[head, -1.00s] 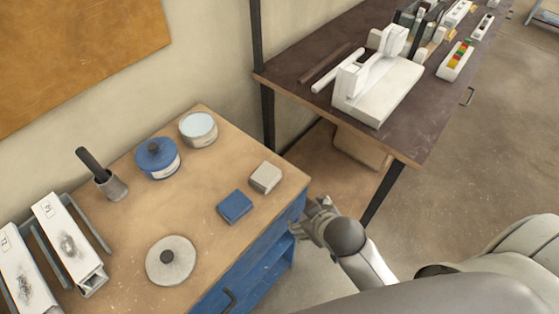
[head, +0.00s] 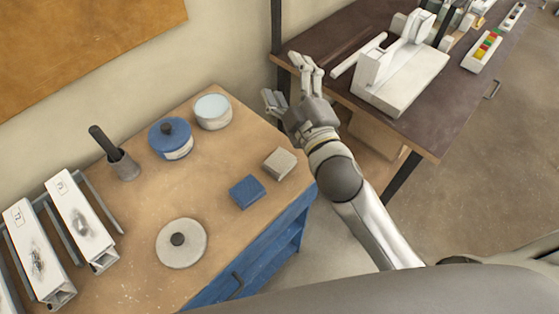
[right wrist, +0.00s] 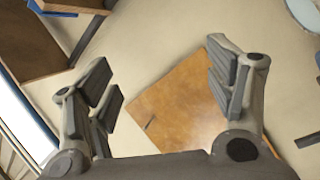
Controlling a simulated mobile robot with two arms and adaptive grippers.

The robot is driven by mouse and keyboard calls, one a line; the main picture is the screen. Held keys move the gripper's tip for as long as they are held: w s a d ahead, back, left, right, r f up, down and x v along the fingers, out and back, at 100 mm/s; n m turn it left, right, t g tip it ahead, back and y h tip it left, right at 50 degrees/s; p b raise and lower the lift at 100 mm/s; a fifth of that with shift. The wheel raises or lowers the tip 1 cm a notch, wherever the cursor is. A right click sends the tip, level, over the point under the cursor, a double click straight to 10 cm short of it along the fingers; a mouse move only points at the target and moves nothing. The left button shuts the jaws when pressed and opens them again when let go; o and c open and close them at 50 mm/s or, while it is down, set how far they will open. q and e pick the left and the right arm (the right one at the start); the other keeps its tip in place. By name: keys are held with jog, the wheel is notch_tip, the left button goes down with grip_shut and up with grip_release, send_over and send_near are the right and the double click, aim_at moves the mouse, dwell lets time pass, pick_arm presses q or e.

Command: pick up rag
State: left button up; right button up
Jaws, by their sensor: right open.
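Two small folded-looking blocks lie on the wooden-topped blue cabinet (head: 215,195): a blue one (head: 247,192) and a beige one (head: 279,163). I cannot tell for sure which is the rag. My right gripper (head: 287,80) is open and empty, raised beyond the beige block, near the cabinet's far right corner and the dark bench. Its spread fingers also show in the right wrist view (right wrist: 163,85), with nothing between them but wall and board behind. Neither block can be made out in that view. My left gripper is not in view.
The cabinet also holds a blue lidded tub (head: 171,139), a pale-topped tin (head: 213,112), a dark-handled tool in a cup (head: 123,164), a round grey disc (head: 181,243) and white profiles (head: 80,219). A dark bench (head: 440,130) with a white fixture (head: 400,75) stands at right.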

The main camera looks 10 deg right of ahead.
jog(key=s+a+r+n+g+y, duration=0.1)
jog(key=s+a+r+n+y, duration=0.3)
jog(key=a+r+n+y, duration=1.1)
jog(key=s+a+f+n+g+y, duration=0.2)
jog(key=s+a+n+g, duration=0.2)
jog(key=n+g, duration=0.5)
jog(key=s+a+f+n+g+y, duration=0.2)
jog(key=s+a+f+n+g, duration=0.15)
jog(key=n+g, duration=0.6)
jog(key=n+h, duration=1.5)
jog(key=h, duration=0.7)
send_over(279, 160)
notch_tip(279, 160, down, 19)
jog(key=shift+t, duration=0.25)
jog(key=f, duration=0.2)
jog(key=f+p, duration=0.1)
jog(key=f, duration=0.1)
jog(key=shift+w+d+f, duration=0.1)
jog(key=shift+w+d, duration=0.05)
jog(key=shift+d, duration=0.25)
jog(key=shift+f, duration=0.35)
jog(key=f+p, duration=0.2)
jog(key=f, duration=0.2)
jog(key=shift+s+a+f+p, duration=0.25)
jog(key=shift+a+f+p, duration=0.05)
jog(key=shift+a+p, duration=0.1)
jog(key=shift+w+f, duration=0.1)
jog(key=shift+f, duration=0.3)
